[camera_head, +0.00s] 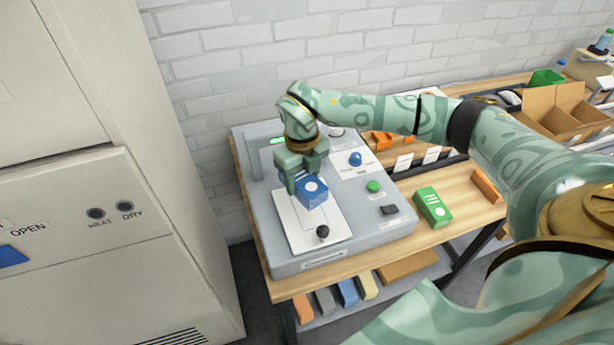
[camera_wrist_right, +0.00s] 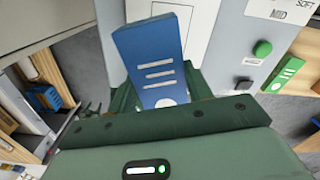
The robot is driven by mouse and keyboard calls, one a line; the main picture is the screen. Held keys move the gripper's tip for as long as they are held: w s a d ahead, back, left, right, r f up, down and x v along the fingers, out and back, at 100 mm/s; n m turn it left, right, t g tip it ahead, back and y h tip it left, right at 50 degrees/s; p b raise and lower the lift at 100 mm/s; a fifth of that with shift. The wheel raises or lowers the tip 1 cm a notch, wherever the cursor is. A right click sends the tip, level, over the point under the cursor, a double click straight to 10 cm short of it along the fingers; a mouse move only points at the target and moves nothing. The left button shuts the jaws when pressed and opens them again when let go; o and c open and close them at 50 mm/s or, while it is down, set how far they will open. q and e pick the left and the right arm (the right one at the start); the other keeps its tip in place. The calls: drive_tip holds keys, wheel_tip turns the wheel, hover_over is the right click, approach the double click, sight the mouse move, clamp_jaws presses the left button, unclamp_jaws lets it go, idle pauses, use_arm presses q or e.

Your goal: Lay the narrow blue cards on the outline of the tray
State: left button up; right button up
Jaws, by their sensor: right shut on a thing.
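My right gripper (camera_head: 305,180) is shut on a narrow blue card pack (camera_head: 312,192) with a white circle and white lines on its face. It holds the pack over the white tray (camera_head: 299,236) of the grey machine. In the right wrist view the blue pack (camera_wrist_right: 150,52) sticks out from between the fingers, tilted against the tray's printed outline (camera_wrist_right: 190,18). The outline is partly hidden by the pack and gripper. I cannot tell whether the pack touches the tray. My left gripper is not in view.
A black knob (camera_head: 323,232) stands at the tray's near end. The machine also carries a blue knob (camera_head: 355,158), a green button (camera_head: 373,186) and a dark switch (camera_head: 390,210). A green pack (camera_head: 433,207) lies on the wooden table to the right. A tall cabinet (camera_head: 75,130) stands left.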

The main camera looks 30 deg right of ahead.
drive_tip(key=m, duration=0.1)
drive_tip(key=d+f+m, duration=0.1)
drive_tip(key=m, duration=0.1)
drive_tip(key=shift+d+f+m, duration=0.15)
drive_tip(key=shift+d+m, duration=0.15)
wheel_tip(320, 180, down, 5)
drive_tip(key=b, duration=0.4)
drive_tip(key=shift+f+b, duration=0.2)
drive_tip(key=shift+b, duration=0.15)
drive_tip(key=shift+f, duration=0.7)
drive_tip(key=o, duration=1.7)
drive_tip(key=shift+o, duration=0.2)
drive_tip(key=shift+r, duration=0.2)
drive_tip(key=shift+r+p, duration=0.85)
drive_tip(key=shift+r, duration=0.1)
